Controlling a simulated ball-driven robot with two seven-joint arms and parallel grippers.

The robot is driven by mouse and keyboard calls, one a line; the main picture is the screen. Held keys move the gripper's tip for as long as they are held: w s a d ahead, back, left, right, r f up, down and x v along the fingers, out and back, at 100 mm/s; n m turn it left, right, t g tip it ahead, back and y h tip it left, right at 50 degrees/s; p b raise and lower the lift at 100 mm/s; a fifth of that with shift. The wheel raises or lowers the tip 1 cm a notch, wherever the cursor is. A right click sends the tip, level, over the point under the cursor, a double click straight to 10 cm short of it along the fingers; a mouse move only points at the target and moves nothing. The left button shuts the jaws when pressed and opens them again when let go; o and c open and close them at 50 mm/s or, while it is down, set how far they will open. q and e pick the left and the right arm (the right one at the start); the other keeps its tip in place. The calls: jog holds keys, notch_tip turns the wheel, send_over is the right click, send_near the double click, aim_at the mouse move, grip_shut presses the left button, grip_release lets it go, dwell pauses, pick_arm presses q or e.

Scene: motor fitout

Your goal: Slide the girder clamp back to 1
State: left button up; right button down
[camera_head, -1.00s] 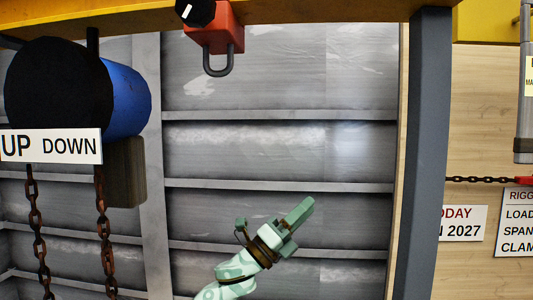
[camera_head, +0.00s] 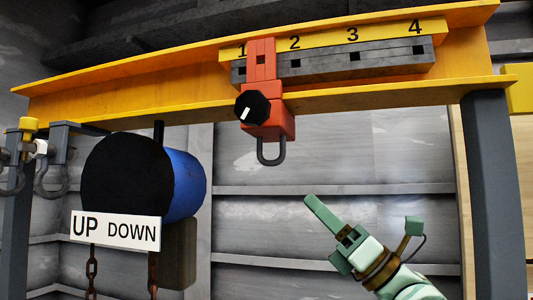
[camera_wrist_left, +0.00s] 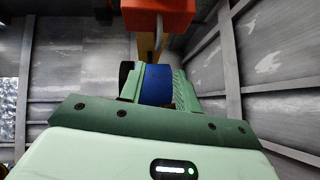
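The red girder clamp (camera_head: 268,122) hangs on the yellow girder (camera_head: 365,92). Its upper plate covers the scale between marks 1 (camera_head: 242,50) and 2 (camera_head: 295,43), nearer 1. A black knob (camera_head: 252,108) with a white mark sits on its front, and a dark shackle (camera_head: 271,153) hangs below. My left gripper (camera_head: 323,217) is below and right of the clamp, apart from it, pointing up-left. In the left wrist view the clamp (camera_wrist_left: 160,12) shows at the top, beyond the fingers (camera_wrist_left: 156,85). They are spread, with nothing held between them. My right gripper is not in view.
A blue and black hoist drum (camera_head: 187,185) with an UP/DOWN sign (camera_head: 115,231) and rusty chains hangs left of the clamp. Shackles (camera_head: 55,170) hang at far left. A grey post (camera_head: 492,190) stands at right. The space directly below the clamp is clear.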

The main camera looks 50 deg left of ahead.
aim_at(271, 162)
pick_arm(q)
jog(key=p+x, duration=0.4)
jog(key=x, duration=0.8)
jog(key=shift+s+r, duration=0.15)
jog(key=shift+s+a+r+p, duration=0.2)
jog(key=shift+a+r+p, duration=0.25)
jog(key=shift+a, duration=0.2)
